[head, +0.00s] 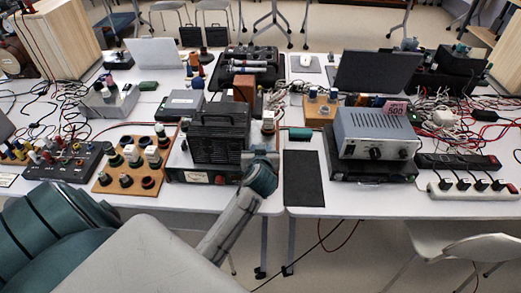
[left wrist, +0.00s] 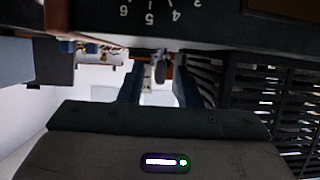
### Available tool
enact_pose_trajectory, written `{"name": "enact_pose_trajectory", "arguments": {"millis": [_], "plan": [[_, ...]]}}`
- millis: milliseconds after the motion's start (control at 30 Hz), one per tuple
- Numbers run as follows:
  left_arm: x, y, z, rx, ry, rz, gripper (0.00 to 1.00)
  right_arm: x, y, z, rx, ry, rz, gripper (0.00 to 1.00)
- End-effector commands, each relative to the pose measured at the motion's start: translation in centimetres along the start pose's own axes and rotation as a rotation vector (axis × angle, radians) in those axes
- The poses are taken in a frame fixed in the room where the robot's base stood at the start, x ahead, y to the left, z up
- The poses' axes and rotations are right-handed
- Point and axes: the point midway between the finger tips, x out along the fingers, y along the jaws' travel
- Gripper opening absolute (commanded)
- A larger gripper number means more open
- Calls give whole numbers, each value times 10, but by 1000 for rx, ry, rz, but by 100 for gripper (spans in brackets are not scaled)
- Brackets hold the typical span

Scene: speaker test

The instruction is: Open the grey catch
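My left gripper (head: 262,158) is at the right front of a black slatted box (head: 218,140), which stands on a low instrument with a dark front. In the left wrist view, its two fingers (left wrist: 159,88) are apart, with a bright gap between them. A small grey lever-like part (left wrist: 160,68) shows between and beyond the fingertips. It may be the grey catch; I cannot tell whether a finger touches it. In the head view I cannot make out the catch, as my gripper covers that spot. My right gripper is not in view.
A dark panel with upside-down numerals (left wrist: 150,18) is close above the fingers, and black slats (left wrist: 265,85) are close at right. A black mat (head: 303,180) lies bare to the right. A grey instrument (head: 375,133) and a wooden socket board (head: 130,165) stand on either side.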

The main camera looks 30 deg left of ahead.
Motion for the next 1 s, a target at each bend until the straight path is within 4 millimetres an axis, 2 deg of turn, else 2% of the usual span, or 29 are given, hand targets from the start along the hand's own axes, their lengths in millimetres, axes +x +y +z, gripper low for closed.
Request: {"name": "enact_pose_trajectory", "arguments": {"millis": [167,267,600,700,1000], "plan": [[-3,0,1,-1,-2,0,31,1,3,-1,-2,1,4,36],[-13,1,2,-3,-1,2,31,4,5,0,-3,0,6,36],[-81,0,3,-6,-4,0,31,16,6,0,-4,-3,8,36],[-94,0,2,-4,-4,1,31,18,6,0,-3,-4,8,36],[-107,0,0,0,-1,-1,31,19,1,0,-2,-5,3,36]]}}
